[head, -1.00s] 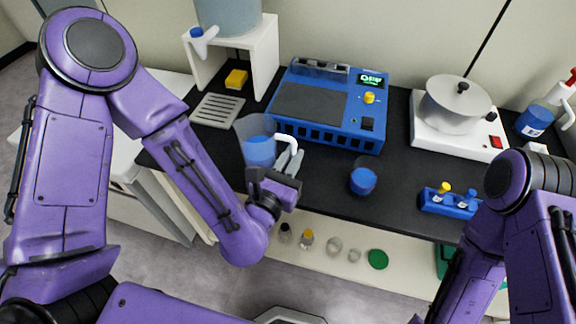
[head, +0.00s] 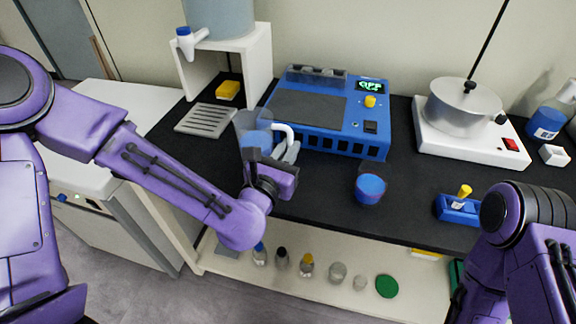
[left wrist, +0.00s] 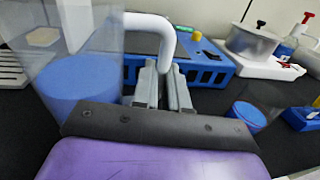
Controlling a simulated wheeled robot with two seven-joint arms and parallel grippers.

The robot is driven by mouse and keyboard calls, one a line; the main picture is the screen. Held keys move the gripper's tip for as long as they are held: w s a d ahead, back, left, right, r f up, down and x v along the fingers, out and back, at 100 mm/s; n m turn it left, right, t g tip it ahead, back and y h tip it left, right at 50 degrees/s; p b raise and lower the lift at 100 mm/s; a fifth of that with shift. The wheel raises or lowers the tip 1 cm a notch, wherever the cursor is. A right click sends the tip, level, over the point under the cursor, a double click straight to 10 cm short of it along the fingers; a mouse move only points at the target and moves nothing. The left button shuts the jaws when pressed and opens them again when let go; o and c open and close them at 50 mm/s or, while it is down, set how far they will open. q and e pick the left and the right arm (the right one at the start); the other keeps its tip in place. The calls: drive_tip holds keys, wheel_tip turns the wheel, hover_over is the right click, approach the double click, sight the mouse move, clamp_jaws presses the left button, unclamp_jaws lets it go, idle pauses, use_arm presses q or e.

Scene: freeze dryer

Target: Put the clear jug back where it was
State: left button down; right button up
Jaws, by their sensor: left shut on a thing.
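The clear jug (head: 252,121) with blue liquid is beside the front left corner of the blue machine, over the black bench. My left gripper (head: 284,158) is shut on its white handle. In the left wrist view the jug (left wrist: 92,58) is at the left, with the fingers (left wrist: 165,90) at the handle (left wrist: 150,22). The jug's lower part is hidden behind the gripper, so I cannot tell whether its base touches the bench. My right arm shows at the right, with its gripper out of view.
A slotted drip tray (head: 206,120) and a yellow block (head: 228,89) are near the white dispenser stand (head: 260,62). The blue machine (head: 331,130) is behind the jug. A small beaker of blue liquid (head: 370,188) stands to the right. Bare bench lies between jug and beaker.

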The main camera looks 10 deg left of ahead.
use_arm(q)
drive_tip(key=shift+w+a+f, duration=0.2)
drive_tip(key=shift+w+f, duration=0.75)
drive_tip(key=shift+f, duration=0.2)
drive_tip(key=f, duration=0.3)
drive_tip(key=shift+w+f, duration=0.25)
drive_tip(key=shift+f, duration=0.05)
drive_tip(key=shift+s+b, duration=0.1)
drive_tip(key=shift+b, duration=0.25)
drive_tip(key=shift+f, duration=0.15)
drive_tip(key=c, duration=1.2)
unclamp_jaws()
drive_tip(key=shift+o, duration=0.2)
